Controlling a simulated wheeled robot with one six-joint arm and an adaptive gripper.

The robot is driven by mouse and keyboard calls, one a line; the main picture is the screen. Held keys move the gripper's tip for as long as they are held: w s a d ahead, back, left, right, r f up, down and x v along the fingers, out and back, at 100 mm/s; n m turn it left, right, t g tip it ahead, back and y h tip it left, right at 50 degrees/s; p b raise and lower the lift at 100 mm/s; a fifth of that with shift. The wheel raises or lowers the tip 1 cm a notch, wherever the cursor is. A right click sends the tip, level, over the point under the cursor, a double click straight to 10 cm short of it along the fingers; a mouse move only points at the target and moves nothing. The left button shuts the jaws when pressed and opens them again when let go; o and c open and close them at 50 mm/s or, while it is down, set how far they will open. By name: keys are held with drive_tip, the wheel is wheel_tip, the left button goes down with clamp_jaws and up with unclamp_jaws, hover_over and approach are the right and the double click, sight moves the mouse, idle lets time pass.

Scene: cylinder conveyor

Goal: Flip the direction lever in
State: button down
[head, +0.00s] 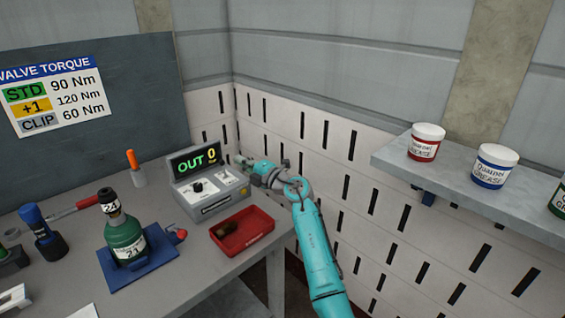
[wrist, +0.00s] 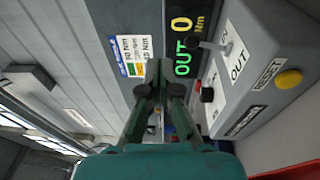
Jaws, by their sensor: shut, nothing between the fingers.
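In the wrist view, the direction lever (wrist: 211,46) sticks out from the box's light panel, beside a printed OUT label (wrist: 237,66). A black knob (wrist: 207,95) sits near it. My gripper (head: 242,161) is at the right side of the box, close to the display's right edge. In the wrist view, my gripper (wrist: 159,90) has its fingers together and empty, apart from the lever and left of it. Contact with the box cannot be told.
A yellow button (wrist: 289,79) sits by the RESET label. A red tray (head: 262,224) lies in front of the box. A green bottle (head: 125,238) on a blue base and an orange-tipped tool (head: 134,165) stand left. A shelf (head: 395,160) with tubs is at right.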

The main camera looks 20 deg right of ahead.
drive_tip(key=s+d+r, duration=0.3)
drive_tip(key=s, duration=0.4)
drive_tip(key=s+d+r, duration=0.3)
drive_tip(key=s+d, duration=0.1)
drive_tip(key=s, duration=0.3)
drive_tip(key=shift+s+d, duration=0.15)
drive_tip(key=shift+d, duration=0.1)
drive_tip(key=shift+r, duration=0.1)
